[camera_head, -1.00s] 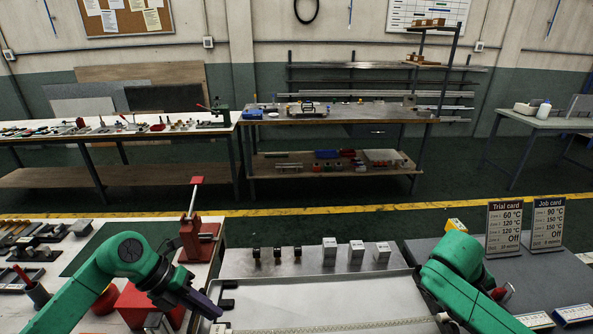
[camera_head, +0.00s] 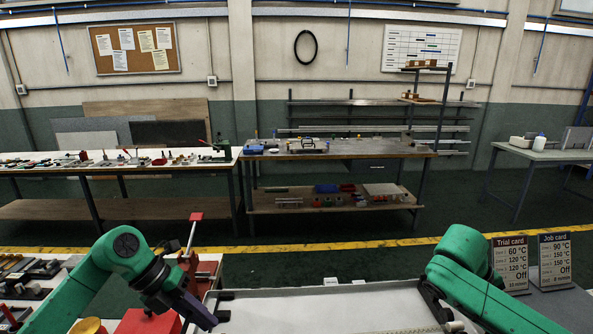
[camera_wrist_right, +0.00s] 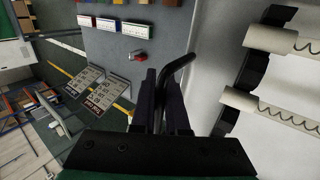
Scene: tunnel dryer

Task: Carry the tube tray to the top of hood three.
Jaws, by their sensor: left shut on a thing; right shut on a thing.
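The tube tray (camera_head: 330,305) is a wide pale tray with a thin rim, cut off by the bottom edge of the head view. My left gripper (camera_head: 208,318) is shut at its left end, beside a black fitting (camera_head: 224,296). My right gripper (camera_wrist_right: 166,90) is shut on the tray's black bar handle (camera_wrist_right: 182,66) in the right wrist view. That view also shows white tubes (camera_wrist_right: 268,40) with wavy dark lines, resting in black holders on the tray. In the head view my right arm covers the tray's right end. I cannot identify hood three.
A red press (camera_head: 190,258) and red box (camera_head: 148,322) stand left of the tray. The Trial card (camera_head: 511,262) and Job card (camera_head: 554,258) stand on the grey table at right. Floor separates this from the back bench (camera_head: 350,148).

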